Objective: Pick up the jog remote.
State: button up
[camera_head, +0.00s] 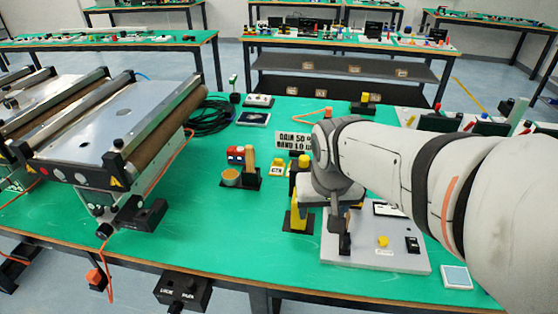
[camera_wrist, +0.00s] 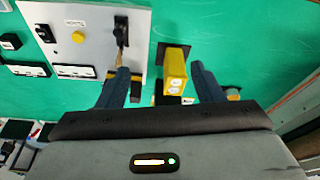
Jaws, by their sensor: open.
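The yellow jog remote (camera_head: 299,210) stands upright on a dark base on the green table, just left of my gripper (camera_head: 341,228) in the head view. In the wrist view the remote (camera_wrist: 175,70) shows two pale round buttons on its end. It appears between the two blue-grey fingers of my gripper (camera_wrist: 161,78), closer to the right finger. My gripper is open and empty. I cannot tell how far the fingertips are from the remote.
A grey control panel (camera_head: 370,252) with a yellow knob and black switch lies beside my gripper. A roller conveyor (camera_head: 120,125) fills the left.

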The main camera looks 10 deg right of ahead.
jog(key=shift+o, duration=0.3)
jog(key=w+f+b, duration=0.1)
jog(key=w+f, duration=0.1)
jog(key=w, duration=0.2)
jog(key=w+a+f+m+b, duration=0.1)
jog(key=w+f+b, duration=0.1)
jog(key=w, duration=0.3)
jog(key=w+f+m+t+b, duration=0.1)
jog(key=w+f+b, duration=0.1)
jog(key=w, duration=0.3)
jog(key=shift+a+f+h, duration=0.4)
jog(key=shift+f, duration=0.15)
jog(key=x, duration=0.5)
jog(key=b+x, duration=0.1)
jog(key=x, duration=0.1)
jog(key=shift+d+f, duration=0.35)
jog(key=shift+s, duration=0.1)
jog(key=c, duration=1.2)
jog(key=shift+o, duration=0.2)
jog(key=shift+r, duration=0.1)
